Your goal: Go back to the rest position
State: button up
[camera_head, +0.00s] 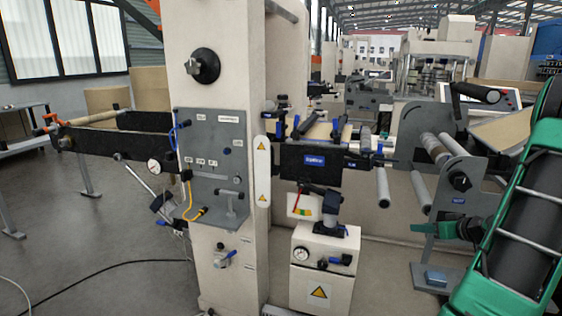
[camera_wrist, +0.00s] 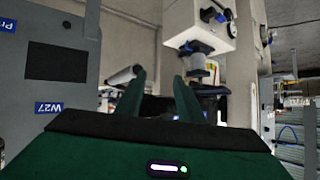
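My gripper (camera_wrist: 158,78) shows from behind in the wrist view, with a dark green body and two green fingers. The fingers stand apart with nothing between them but the machine behind. In the head view a small dark green part that looks like my gripper (camera_head: 418,228) is at the lower right, in front of the roller stand and right of the white box. No object is seen in its grasp.
A white box with a gauge (camera_head: 320,268) stands left of the gripper; it also shows in the wrist view (camera_wrist: 200,24). A grey plate labelled W27 (camera_wrist: 60,65) is close at left there. A roller stand (camera_head: 462,190) and white column (camera_head: 225,70) are near.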

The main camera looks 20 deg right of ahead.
jog(key=s+a+r+g+y, duration=0.1)
jog(key=a+r+g, duration=0.15)
jog(key=a, duration=0.75)
jog(key=s+a+r+g+y, duration=0.15)
jog(key=a+g, duration=0.25)
jog(key=a, duration=0.6)
jog(key=s+a+r+m+g, duration=0.2)
jog(key=s+a, duration=0.5)
jog(key=s, duration=0.2)
jog(key=s+a+r+m+g+h, duration=0.1)
jog(key=s+a+r+g, duration=0.1)
jog(key=s+a, duration=0.5)
jog(key=s+g, duration=0.1)
jog(key=s, duration=0.1)
jog(key=shift+s+r+m, duration=0.3)
jog(key=shift+s+m, duration=0.1)
jog(key=shift+c, duration=0.4)
